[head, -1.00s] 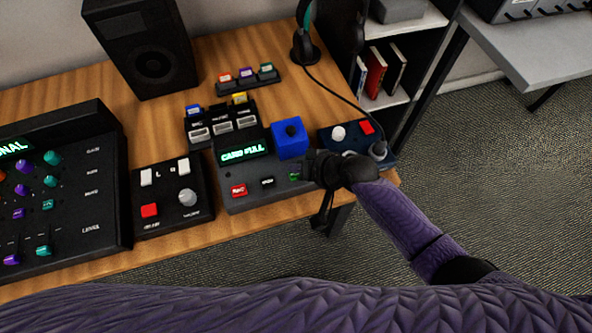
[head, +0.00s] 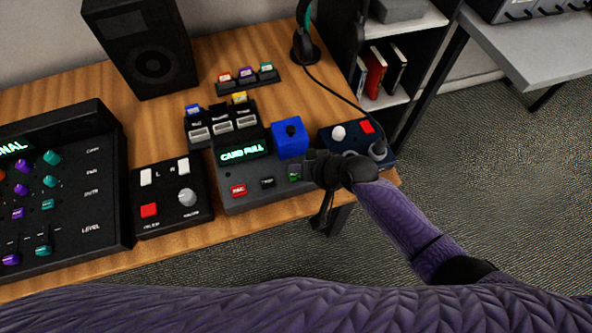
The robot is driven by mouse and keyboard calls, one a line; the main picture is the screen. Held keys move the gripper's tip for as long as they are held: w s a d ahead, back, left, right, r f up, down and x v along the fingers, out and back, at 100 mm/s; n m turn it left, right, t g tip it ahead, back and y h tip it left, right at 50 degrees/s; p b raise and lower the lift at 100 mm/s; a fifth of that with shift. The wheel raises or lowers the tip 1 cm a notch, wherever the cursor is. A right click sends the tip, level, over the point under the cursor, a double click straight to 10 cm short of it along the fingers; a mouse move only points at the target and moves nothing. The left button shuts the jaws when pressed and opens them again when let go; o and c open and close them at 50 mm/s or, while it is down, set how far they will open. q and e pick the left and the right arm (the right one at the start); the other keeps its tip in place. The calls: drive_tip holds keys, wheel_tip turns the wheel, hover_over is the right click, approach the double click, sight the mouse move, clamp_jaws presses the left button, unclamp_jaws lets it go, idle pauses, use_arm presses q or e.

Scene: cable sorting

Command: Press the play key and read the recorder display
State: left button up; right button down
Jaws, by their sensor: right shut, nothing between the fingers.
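The recorder (head: 240,201) is a dark grey box on the wooden desk. Its display (head: 243,152) shows green letters reading "CARD FULL". Along its front are a red key (head: 238,190) marked REC, a black key (head: 267,183) and a green key (head: 295,173). The green key's label is too small to read. My right gripper (head: 314,170) is shut and empty, just right of the green key and over the recorder's right end. I cannot tell whether it touches the recorder. My left gripper is not in view.
A blue block (head: 289,139) with a black knob stands behind the green key. A dark blue box (head: 351,143) with white and red buttons lies beyond my right gripper. A smaller control box (head: 171,205) and a mixer (head: 84,185) stand left. A cable runs from the headphones (head: 304,45).

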drive_tip(key=shift+f, duration=0.3)
drive_tip(key=shift+f+b, duration=0.35)
drive_tip(key=shift+b, duration=0.1)
idle(0.3)
idle(0.4)
drive_tip(key=shift+r+p, duration=0.8)
wheel_tip(320, 180, up, 5)
drive_tip(key=p, duration=0.5)
drive_tip(key=shift+r, duration=0.1)
